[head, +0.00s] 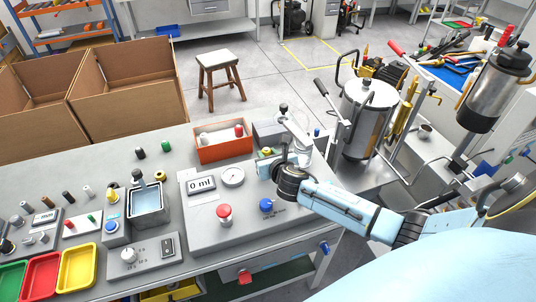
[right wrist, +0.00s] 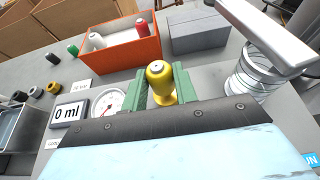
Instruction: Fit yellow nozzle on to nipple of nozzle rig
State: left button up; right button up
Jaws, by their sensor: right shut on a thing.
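My right gripper (right wrist: 161,88) has green fingers and is shut on the yellow nozzle (right wrist: 160,73), which points up between them in the right wrist view. In the head view the right gripper (head: 266,158) is over the back right of a grey test box, and the nozzle is mostly hidden there. The box carries a "0 ml" display (head: 201,184), a round gauge (head: 233,176), a red knob (head: 224,212) and a blue knob (head: 266,205). I take this box for the nozzle rig, but cannot make out its nipple. My left gripper is not in view.
An orange bin (head: 223,152) with white and red parts stands behind the box. A metal lever with a spring (right wrist: 250,80) stands close right of my gripper. Small parts, a water tank (head: 148,203) and coloured trays (head: 78,267) occupy the bench's left.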

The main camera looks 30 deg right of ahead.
jog(key=shift+f+b, duration=0.65)
jog(key=shift+f, duration=0.35)
jog(key=o, duration=1.1)
jog(key=shift+c, duration=0.2)
jog(key=shift+s, duration=0.15)
